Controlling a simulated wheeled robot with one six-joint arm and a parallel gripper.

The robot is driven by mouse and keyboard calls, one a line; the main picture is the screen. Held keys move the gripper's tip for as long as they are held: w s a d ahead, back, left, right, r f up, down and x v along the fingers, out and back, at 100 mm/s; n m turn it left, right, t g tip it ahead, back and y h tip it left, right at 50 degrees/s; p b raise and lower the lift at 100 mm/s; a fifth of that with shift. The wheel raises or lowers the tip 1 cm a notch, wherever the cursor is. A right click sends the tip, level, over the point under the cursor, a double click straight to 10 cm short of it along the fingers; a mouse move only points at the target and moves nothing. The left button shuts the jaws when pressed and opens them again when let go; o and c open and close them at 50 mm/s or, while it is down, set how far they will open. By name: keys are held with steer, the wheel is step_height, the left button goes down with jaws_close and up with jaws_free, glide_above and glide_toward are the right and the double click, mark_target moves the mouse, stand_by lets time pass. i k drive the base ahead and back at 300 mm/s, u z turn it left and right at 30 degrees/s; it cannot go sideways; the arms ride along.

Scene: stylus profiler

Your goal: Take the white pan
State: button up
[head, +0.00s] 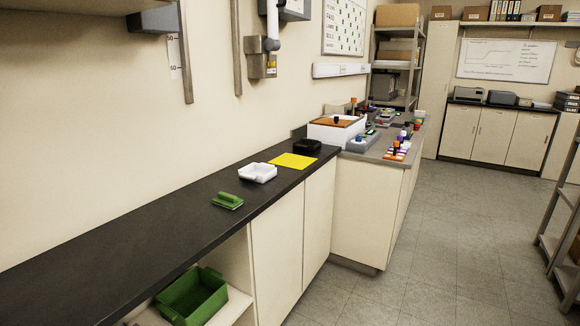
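A small white pan (257,173) sits on the black countertop (130,223), left of a flat yellow sheet. It looks shallow, with a raised rim, and nothing touches it. A green block-like item (228,201) lies on the counter nearer to me, apart from the pan. My gripper is not in view.
The yellow sheet (293,161) and a black object (307,146) lie just beyond the pan. A grey bench (376,151) farther on is crowded with instruments and coloured items. A green bin (192,297) sits on a shelf below the counter. The floor (430,255) at right is open.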

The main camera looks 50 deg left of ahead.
mark_target(261, 173)
steer(key=u, duration=0.3)
steer(key=i, duration=1.9)
steer(key=u, duration=1.6)
steer(key=i, duration=1.35)
steer(key=u, duration=0.95)
steer(key=i, duration=0.4)
steer(key=u, duration=0.15)
